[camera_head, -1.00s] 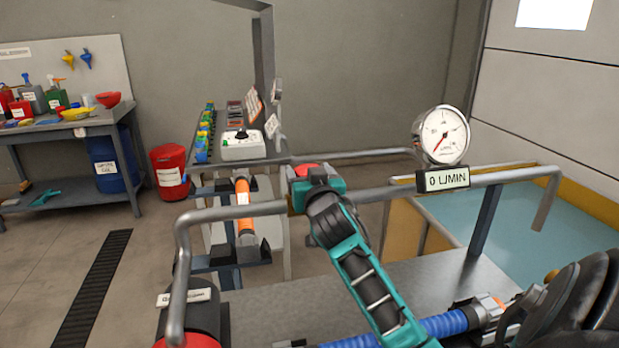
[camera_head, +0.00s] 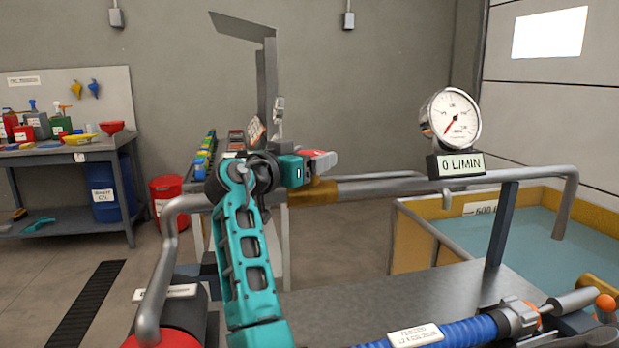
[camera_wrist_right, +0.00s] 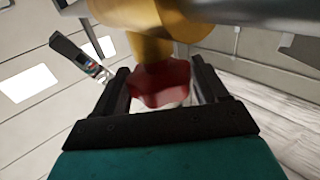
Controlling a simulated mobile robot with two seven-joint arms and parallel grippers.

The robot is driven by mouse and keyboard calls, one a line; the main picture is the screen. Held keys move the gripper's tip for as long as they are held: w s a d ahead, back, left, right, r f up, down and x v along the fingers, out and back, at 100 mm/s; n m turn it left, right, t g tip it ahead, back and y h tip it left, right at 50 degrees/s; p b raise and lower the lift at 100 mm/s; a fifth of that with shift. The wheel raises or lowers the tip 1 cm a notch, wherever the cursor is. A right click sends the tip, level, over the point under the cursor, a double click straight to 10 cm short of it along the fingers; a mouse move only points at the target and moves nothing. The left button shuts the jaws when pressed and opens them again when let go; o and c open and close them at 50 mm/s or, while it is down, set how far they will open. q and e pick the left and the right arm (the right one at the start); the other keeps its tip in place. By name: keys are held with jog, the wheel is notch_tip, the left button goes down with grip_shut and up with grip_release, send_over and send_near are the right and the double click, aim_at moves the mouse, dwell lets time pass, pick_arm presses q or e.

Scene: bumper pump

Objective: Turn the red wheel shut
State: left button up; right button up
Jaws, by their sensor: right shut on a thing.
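The red wheel (camera_wrist_right: 162,84) shows in the right wrist view on a brass-coloured valve body (camera_wrist_right: 150,50) on a grey pipe. It sits between the two dark fingers of my right gripper (camera_wrist_right: 162,90), which is shut on it. In the head view my right gripper (camera_head: 318,162) is at the valve on the pipe, and only a little red of the wheel (camera_head: 311,153) shows past it. The brass valve body (camera_head: 313,193) is just below. My left gripper is not in view.
A round gauge (camera_head: 455,118) with a display reading 0 L/MIN (camera_head: 462,165) stands on the grey pipe (camera_head: 540,175). A blue hose (camera_head: 455,331) lies along the bench (camera_head: 400,290). A water tank (camera_head: 480,235) is behind right. A red drum (camera_head: 166,190) stands left.

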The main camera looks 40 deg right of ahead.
jog(key=shift+f+m+g+b, duration=0.1)
jog(key=shift+m+g+b, duration=0.6)
jog(key=shift+g, duration=0.6)
jog(key=o, duration=1)
jog(key=shift+c, duration=0.2)
jog(key=a, duration=1.2)
jog(key=shift+a+p, duration=0.35)
jog(key=shift+a, duration=0.05)
